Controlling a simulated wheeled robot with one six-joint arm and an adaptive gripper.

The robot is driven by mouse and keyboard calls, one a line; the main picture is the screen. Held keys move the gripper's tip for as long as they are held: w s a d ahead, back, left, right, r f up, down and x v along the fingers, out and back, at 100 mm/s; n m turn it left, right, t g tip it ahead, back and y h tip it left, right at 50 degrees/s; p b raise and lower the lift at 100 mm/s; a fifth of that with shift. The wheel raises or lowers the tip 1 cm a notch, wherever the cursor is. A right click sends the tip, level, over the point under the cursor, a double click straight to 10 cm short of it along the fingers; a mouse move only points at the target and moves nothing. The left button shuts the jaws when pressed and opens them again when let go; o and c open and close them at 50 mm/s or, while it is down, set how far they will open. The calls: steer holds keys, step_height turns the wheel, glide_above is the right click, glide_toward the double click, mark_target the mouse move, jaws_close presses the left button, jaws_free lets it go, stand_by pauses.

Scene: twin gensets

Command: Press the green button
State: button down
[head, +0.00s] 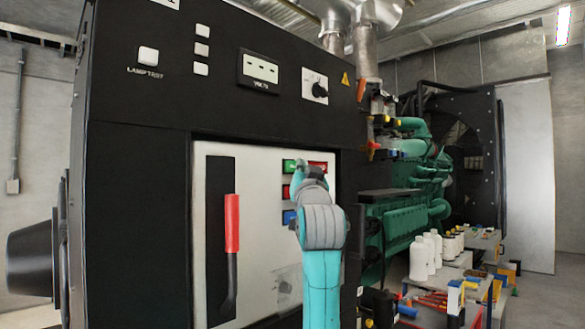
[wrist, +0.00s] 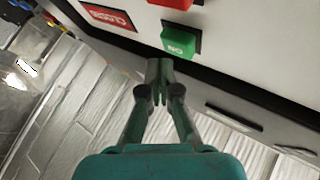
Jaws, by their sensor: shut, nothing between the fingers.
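The green button (head: 289,166) sits at the top of a column of buttons on the pale panel of the black cabinet. In the wrist view the green button (wrist: 179,41) carries the letters "ON", seen upside down. My gripper (wrist: 160,68) is shut and empty, with its fingertips together just below the green button in that picture. A small gap shows between the tips and the button's face; I cannot tell the depth. In the head view my turquoise arm stands in front of the panel and hides the fingertips.
A red button (wrist: 171,4) and a red "CLOSED" label (wrist: 108,16) are close to the green one. A blue button (head: 289,217) is lower down. A red-handled lever (head: 232,223) stands left of my arm. White bottles (head: 419,258) and tools are at right.

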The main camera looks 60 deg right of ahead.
steer(key=s, duration=0.2)
steer(key=s+a, duration=0.1)
steer(key=s, duration=0.1)
steer(key=shift+s+a, duration=0.1)
steer(key=shift+s, duration=0.3)
steer(key=shift+a, duration=0.1)
stand_by(0.9)
